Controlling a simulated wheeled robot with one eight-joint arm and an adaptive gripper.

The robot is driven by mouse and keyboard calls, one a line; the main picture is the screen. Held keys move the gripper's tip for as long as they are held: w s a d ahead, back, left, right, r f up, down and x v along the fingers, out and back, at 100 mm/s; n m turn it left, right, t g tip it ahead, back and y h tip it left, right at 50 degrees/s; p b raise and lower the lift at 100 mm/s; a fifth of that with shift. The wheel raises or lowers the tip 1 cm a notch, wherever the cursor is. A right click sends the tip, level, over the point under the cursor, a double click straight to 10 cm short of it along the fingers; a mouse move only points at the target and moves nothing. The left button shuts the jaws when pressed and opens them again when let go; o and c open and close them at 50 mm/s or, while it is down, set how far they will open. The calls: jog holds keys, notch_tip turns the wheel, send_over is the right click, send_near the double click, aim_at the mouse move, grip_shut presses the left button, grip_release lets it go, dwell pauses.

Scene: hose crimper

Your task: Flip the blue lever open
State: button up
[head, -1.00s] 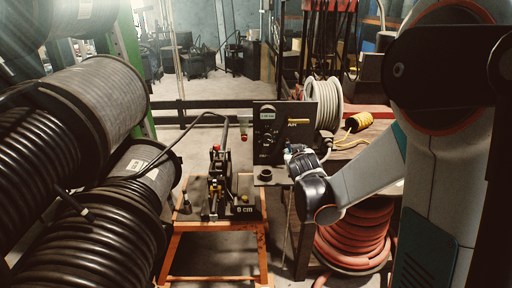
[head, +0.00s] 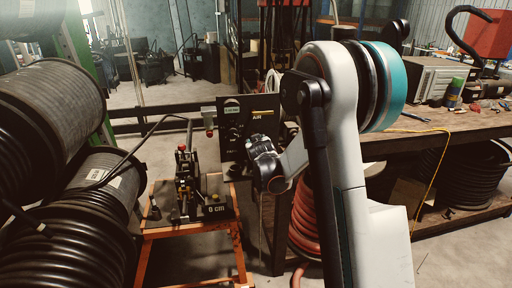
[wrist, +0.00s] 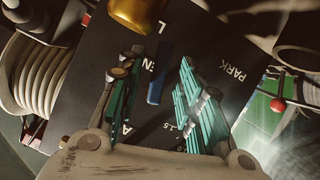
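The black panel (head: 232,139) stands behind the orange-framed stand in the head view, with white lettering and a yellow bar marked AIR. In the wrist view the panel (wrist: 85,85) fills the middle, with lettering such as PARK partly readable. The blue lever (wrist: 154,88) shows there as a short dark-blue bar on the panel. My gripper (wrist: 159,68) is open, its teal-padded fingers spread to the left and right of the lever, with visible gaps. Whether it touches the lever cannot be told. In the head view my wrist (head: 264,160) is in front of the panel and hides the lever.
A rounded brass part (wrist: 138,12) is close by at the top of the wrist view. A red knob (wrist: 277,104) is to the right. Large hose reels (head: 55,170) crowd the left. A workbench (head: 440,122) with tools stands at right.

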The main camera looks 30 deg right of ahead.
jog(key=shift+x, duration=0.9)
grip_shut()
jog(key=shift+w+a+m+y, duration=0.15)
jog(key=shift+m+y, duration=0.15)
jog(key=shift+m, duration=0.3)
jog(key=shift+s+a+m+y, duration=0.15)
jog(key=shift+m+y, duration=0.15)
jog(key=shift+m, duration=0.3)
jog(key=shift+w, duration=0.1)
grip_release()
